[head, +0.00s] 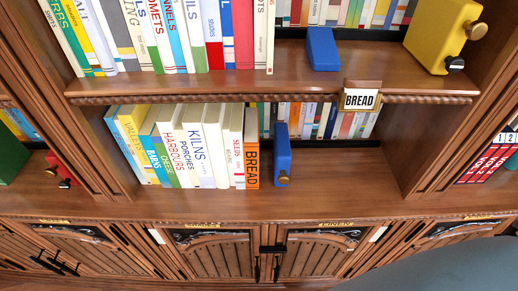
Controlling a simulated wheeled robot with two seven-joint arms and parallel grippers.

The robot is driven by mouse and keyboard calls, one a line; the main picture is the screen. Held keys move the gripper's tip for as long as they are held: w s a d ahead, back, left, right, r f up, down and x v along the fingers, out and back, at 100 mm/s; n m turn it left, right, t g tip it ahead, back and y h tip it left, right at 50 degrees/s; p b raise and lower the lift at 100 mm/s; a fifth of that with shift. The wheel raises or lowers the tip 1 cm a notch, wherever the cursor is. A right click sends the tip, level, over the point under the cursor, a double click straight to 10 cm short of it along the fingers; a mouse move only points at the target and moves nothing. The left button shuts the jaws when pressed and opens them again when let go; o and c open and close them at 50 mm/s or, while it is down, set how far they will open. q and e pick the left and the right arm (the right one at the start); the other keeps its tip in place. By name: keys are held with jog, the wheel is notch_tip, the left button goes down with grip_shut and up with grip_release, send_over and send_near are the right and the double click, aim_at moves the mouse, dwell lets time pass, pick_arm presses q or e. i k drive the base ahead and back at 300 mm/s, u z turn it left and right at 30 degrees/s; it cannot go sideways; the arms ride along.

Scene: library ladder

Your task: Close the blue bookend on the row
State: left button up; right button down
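A blue bookend (282,155) with a small brass knob low on its front stands upright on the lower shelf. It is just right of the orange BREAD book (252,166), the last in the lower row of books (196,145). A narrow gap shows between the bookend and the BREAD book. Some books at the row's left end lean. Another blue block (322,48) stands on the upper shelf, right of the upper row. Neither of my grippers is in view.
A BREAD label (361,99) hangs on the upper shelf's edge. A yellow block (440,35) with a brass knob stands at the upper right. The lower shelf (340,180) is bare right of the bookend, up to the side panel. Smaller books line the back.

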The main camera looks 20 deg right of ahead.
aim_at(282, 154)
jog(key=u, duration=0.1)
jog(key=k, duration=0.75)
jog(key=z, duration=0.85)
jog(key=i, duration=0.5)
jog(key=z, duration=0.05)
